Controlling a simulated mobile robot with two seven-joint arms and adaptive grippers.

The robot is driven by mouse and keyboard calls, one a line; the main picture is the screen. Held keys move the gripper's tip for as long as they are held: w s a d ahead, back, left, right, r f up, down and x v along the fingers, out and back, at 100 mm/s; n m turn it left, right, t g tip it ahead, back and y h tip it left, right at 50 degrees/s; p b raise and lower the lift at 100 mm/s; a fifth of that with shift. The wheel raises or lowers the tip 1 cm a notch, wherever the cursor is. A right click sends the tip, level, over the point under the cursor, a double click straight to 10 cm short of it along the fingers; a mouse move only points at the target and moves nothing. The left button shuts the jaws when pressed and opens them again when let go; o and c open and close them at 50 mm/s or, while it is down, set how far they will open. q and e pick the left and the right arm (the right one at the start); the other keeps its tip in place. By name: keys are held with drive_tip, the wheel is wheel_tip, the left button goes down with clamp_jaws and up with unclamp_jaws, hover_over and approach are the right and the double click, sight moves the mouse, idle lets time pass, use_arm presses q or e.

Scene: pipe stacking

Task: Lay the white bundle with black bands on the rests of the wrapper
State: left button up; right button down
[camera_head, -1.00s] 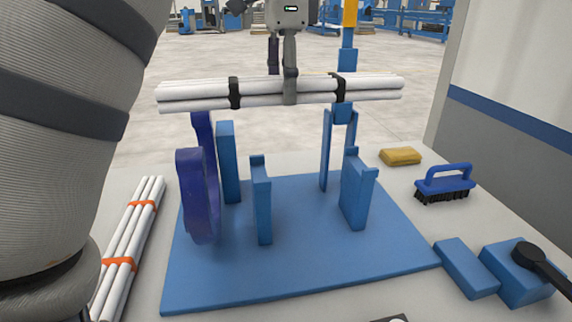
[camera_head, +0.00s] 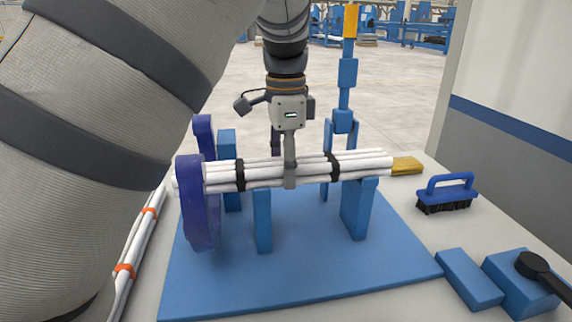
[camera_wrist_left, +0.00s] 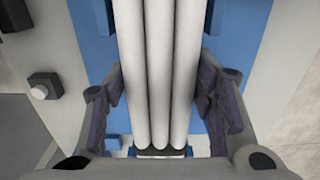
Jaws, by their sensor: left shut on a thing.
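The white bundle with black bands (camera_head: 310,171) lies level across the wrapper (camera_head: 300,285), a blue plate with upright rests. My left gripper (camera_head: 283,170) is shut on the bundle between its two black bands, and the bundle (camera_wrist_left: 158,60) also runs between its fingers in the left wrist view. The bundle's underside is at the tops of the front left rest (camera_head: 262,220) and front right rest (camera_head: 357,208); I cannot tell whether it touches them. Its left end is at the purple ring-shaped part (camera_head: 192,215). My right gripper is out of view.
A white bundle with orange bands (camera_head: 135,250) lies on the left of the table, partly behind my arm. A yellow block (camera_head: 407,166), a blue brush (camera_head: 447,192) and blue blocks (camera_head: 468,280) with a black handle (camera_head: 541,272) are on the right. A blue lever with a yellow grip (camera_head: 350,22) stands behind.

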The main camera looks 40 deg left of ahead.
use_arm(q)
drive_tip(key=o, duration=1.4)
drive_tip(key=shift+o, duration=0.2)
wheel_tip(320, 180, up, 12)
